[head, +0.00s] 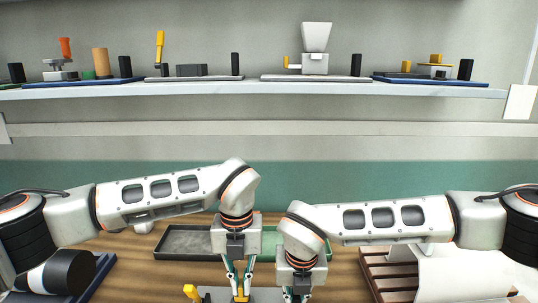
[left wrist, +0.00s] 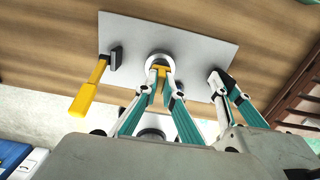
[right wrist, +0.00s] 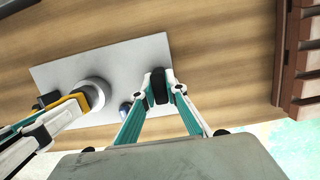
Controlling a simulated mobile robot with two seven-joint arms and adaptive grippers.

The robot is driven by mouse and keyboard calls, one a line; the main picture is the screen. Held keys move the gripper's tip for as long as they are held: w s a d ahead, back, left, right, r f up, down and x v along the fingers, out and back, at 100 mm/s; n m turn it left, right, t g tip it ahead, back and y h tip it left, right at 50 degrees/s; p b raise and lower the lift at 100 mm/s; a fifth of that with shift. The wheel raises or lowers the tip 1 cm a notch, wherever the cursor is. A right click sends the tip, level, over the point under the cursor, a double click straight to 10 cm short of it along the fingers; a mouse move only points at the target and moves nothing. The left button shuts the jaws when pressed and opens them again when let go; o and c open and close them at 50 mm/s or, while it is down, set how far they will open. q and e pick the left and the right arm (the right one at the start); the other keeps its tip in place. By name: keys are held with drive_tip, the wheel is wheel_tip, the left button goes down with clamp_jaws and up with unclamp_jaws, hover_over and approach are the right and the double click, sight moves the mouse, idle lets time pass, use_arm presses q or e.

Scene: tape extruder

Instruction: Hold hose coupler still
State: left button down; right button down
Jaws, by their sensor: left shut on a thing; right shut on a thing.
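The hose coupler shows as a flat grey plate (left wrist: 200,35) on the wooden table, with a pale round collar (right wrist: 92,92) and a dark post (right wrist: 159,88). My left gripper (head: 239,290) is shut on a yellow piece (left wrist: 161,69) at the collar. My right gripper (head: 297,298) is shut on the dark post at the plate's other side; its fingers also show in the right wrist view (right wrist: 160,86). A yellow lever (left wrist: 87,95) on a dark block stands left of the collar, untouched. The fingers partly hide the yellow piece.
Behind my grippers lie a dark tray (head: 186,256) and a green tray (head: 327,246). A brown slatted rack (head: 374,270) stands at right. A blue-edged base with a dark cylinder (head: 70,272) stands at left. A shelf (head: 250,91) above holds several devices.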

sight(241, 282)
use_arm(q)
drive_tip(key=shift+r, duration=0.15)
idle(0.4)
drive_tip(key=shift+r, duration=3.85)
drive_tip(key=shift+r, duration=0.1)
wheel_tip(241, 282, up, 8)
use_arm(e)
drive_tip(key=c, duration=2)
unclamp_jaws()
drive_tip(key=shift+o, duration=0.2)
